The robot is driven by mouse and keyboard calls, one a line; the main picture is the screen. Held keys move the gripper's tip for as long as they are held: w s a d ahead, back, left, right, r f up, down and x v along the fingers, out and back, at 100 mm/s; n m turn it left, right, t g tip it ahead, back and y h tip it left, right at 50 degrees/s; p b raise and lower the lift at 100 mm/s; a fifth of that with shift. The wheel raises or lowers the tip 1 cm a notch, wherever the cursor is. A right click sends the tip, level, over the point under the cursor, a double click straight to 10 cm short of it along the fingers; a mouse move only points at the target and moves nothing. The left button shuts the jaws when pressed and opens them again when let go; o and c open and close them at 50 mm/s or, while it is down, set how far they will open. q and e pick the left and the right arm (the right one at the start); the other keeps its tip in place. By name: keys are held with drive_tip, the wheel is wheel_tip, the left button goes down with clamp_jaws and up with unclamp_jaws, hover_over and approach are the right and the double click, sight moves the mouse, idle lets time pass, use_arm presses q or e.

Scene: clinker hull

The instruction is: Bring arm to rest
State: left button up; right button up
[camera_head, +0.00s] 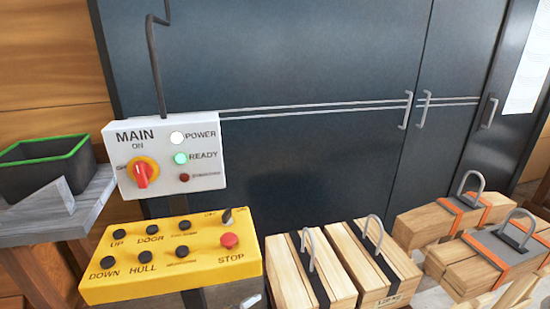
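Neither of my grippers can be made out in the head view, and no arm of mine is clearly in the picture. A small pale grey piece (248,301) shows at the bottom edge beside the yellow panel; I cannot tell what it is. The yellow control panel (130,287) has several black buttons, a red STOP button (229,240) and a black switch knob (228,217). Above it is the white MAIN box (205,128) with a red rotary switch (142,175). Its POWER lamp (177,138) looks white and its READY lamp (181,158) glows green. A third lamp (184,177) is dark red.
Wooden bundles with dark straps (286,270) and orange straps (430,224), topped by metal loops, stand at lower right. A black bin with a green rim (45,139) sits on a grey-topped stand (80,212) at left. Dark cabinet doors (290,60) close off the back.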

use_arm(q)
drive_tip(key=s+a+f+n+g+y, duration=0.3)
drive_tip(key=s+a+f+n, duration=0.45)
drive_tip(key=s+a, duration=0.3)
drive_tip(key=s+a+f+n+g+y, duration=0.4)
drive_tip(key=s+a+f+n, duration=0.2)
drive_tip(key=s+a+n, duration=0.35)
wheel_tip(320, 180, down, 28)
drive_tip(key=s+r+m+g, duration=0.1)
drive_tip(key=s+m, duration=0.1)
drive_tip(key=s+a+f+g, duration=0.1)
drive_tip(key=s+a+f, duration=0.2)
drive_tip(key=s+f, duration=1.1)
drive_tip(key=shift+s+a+f+m, duration=0.2)
drive_tip(key=shift+s+f+m, duration=0.15)
drive_tip(key=shift+s, duration=0.7)
